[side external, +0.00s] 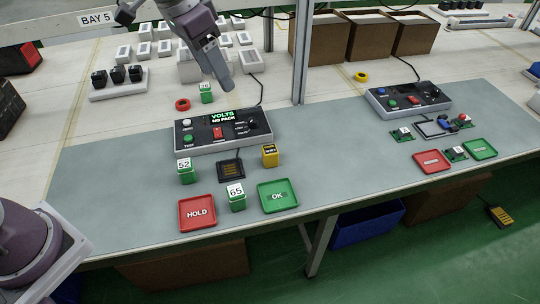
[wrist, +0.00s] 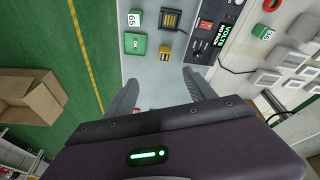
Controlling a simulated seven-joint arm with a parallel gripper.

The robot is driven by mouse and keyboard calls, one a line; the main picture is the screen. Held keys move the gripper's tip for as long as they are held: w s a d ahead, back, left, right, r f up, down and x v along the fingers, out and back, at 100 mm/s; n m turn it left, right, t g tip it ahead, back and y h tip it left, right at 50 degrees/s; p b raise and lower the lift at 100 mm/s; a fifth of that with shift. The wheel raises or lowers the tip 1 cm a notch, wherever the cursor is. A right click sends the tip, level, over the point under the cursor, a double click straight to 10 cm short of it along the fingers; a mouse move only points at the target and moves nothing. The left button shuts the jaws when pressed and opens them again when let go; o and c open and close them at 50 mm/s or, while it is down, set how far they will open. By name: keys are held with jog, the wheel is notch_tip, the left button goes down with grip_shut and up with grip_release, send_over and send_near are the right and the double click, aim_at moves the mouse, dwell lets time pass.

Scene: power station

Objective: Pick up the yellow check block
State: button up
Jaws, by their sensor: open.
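The yellow check block (side external: 270,155) stands upright on the grey mat, right of the black contact pad (side external: 231,171) and behind the green OK tray (side external: 278,197). It also shows in the wrist view (wrist: 165,52), between the OK tray and the tester. My gripper (side external: 224,84) is high above the bench, behind and left of the yellow block in the side view. In the wrist view my gripper (wrist: 158,90) has its two fingers spread apart, with nothing between them. The yellow block lies beyond the fingertips.
A tester (side external: 222,130) reading "VOLTS NO PACK" stands behind the yellow block. Green blocks marked 52 (side external: 186,170) and 65 (side external: 236,196) and a red HOLD tray (side external: 198,213) are nearby. A metal post (side external: 300,50) rises at the back. Mat right of the yellow block is clear.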

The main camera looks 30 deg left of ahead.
jog(key=w+d+f+m+g, duration=0.1)
jog(key=w+d+f, duration=0.1)
jog(key=w+f, duration=0.3)
jog(key=w+d+f+m, duration=0.1)
jog(key=w+f, duration=0.2)
jog(key=f, duration=0.5)
jog(key=m+g, duration=0.1)
jog(key=m, duration=0.1)
send_over(269, 149)
jog(key=shift+y, duration=0.4)
jog(key=f, duration=1)
jog(key=shift+s+f, duration=0.25)
jog(key=shift+f, duration=0.1)
jog(key=f, duration=0.7)
jog(key=shift+w+d+f, duration=0.1)
jog(key=shift+w+f, duration=0.15)
jog(key=shift+w, duration=0.1)
jog(key=shift+r, duration=0.1)
grip_shut()
